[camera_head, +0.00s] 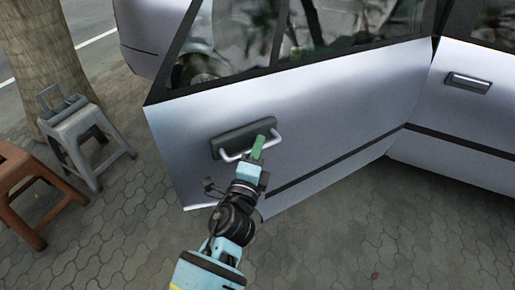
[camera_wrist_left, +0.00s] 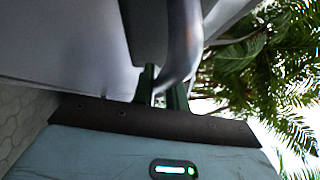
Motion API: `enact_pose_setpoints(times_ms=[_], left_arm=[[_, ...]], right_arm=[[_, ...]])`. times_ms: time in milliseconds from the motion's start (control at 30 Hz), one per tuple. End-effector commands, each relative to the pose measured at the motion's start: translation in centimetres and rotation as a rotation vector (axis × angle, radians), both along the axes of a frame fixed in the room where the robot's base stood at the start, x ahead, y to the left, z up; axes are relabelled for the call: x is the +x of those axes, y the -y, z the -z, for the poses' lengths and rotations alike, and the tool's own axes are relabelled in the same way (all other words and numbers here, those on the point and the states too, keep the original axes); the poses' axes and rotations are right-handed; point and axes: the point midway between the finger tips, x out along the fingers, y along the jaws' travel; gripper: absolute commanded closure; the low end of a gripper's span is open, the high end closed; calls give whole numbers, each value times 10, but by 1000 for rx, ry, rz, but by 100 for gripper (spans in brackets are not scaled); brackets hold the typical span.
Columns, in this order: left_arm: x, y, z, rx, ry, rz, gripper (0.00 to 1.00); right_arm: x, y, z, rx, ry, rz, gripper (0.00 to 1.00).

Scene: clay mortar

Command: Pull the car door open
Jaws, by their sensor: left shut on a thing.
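The silver car door (camera_head: 330,120) stands at an angle out from the car body (camera_head: 460,105). Its dark handle plate (camera_head: 232,140) carries a light, bar-shaped handle (camera_head: 236,156). My left gripper (camera_head: 258,147) is at the right part of this handle, with its green fingers against the bar. In the left wrist view, the green fingers of the left gripper (camera_wrist_left: 161,90) are shut around the handle bar (camera_wrist_left: 183,50). The exact contact is partly hidden by the gripper's own body. My right gripper is in neither view.
A grey stool (camera_head: 85,130) and a brown stool (camera_head: 25,175) stand left of the door, near a tree trunk (camera_head: 40,50). A second door handle (camera_head: 468,82) is on the car body at right. The paved ground (camera_head: 350,240) before the door is clear.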

Motion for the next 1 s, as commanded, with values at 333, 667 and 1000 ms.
enact_pose_setpoints(times_ms=[333, 667, 1000], left_arm=[[0, 0, 0, 0, 1, 0, 79], [0, 0, 0, 0, 1, 0, 64], [-27, -8, 4, 0, -1, 1, 64]], right_arm=[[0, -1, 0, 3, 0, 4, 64], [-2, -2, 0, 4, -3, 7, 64], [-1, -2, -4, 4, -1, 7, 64]])
